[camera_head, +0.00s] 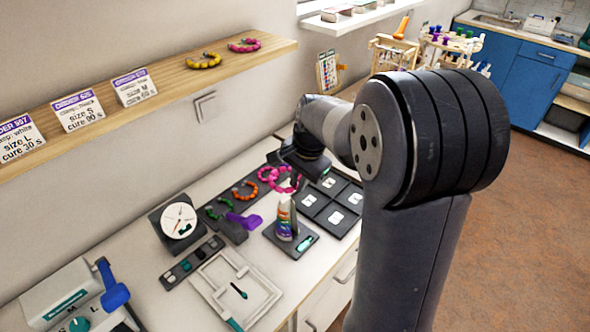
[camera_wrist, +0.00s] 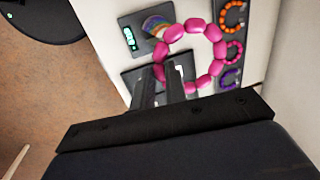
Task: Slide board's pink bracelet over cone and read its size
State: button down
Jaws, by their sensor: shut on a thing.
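My gripper (camera_head: 293,168) is shut on a pink bracelet (camera_head: 284,188), an open loop of chunky beads. In the wrist view the gripper fingers (camera_wrist: 163,92) meet at the near edge of the bracelet (camera_wrist: 196,26). The rainbow-banded cone (camera_head: 285,222) stands upright on a dark base with a green display. In the head view the bracelet hangs above the cone's top. In the wrist view the cone (camera_wrist: 153,24) shows at the upper left, partly behind the bracelet's beads. The bracelet does not appear to be around it. The dark bead board (camera_wrist: 217,32) holds orange, pink and purple bracelets.
A black tray with several white-labelled squares (camera_head: 338,217) lies right of the cone. A white measuring frame (camera_head: 233,289) lies in front. A wooden shelf (camera_head: 150,92) with cards and bracelets runs along the wall.

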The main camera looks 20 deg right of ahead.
jog(key=shift+s+f+b, duration=0.15)
jog(key=shift+f+b, duration=0.25)
jog(key=shift+f, duration=0.1)
jog(key=s+d+b+x, duration=0.1)
jog(key=b+x, duration=0.6)
jog(key=x, duration=0.2)
jog(key=shift+s+f, duration=0.25)
jog(key=shift+f, duration=0.3)
jog(key=c, duration=1.1)
grip_release()
jog(key=shift+r, duration=0.15)
jog(key=p+v, duration=0.2)
jog(key=v, duration=0.1)
jog(key=w+p+v, duration=0.1)
jog(key=p+v, duration=0.2)
jog(key=a+p+v, duration=0.1)
jog(key=p+v, duration=0.2)
jog(key=shift+w+r, duration=0.3)
jog(key=shift+r, duration=0.25)
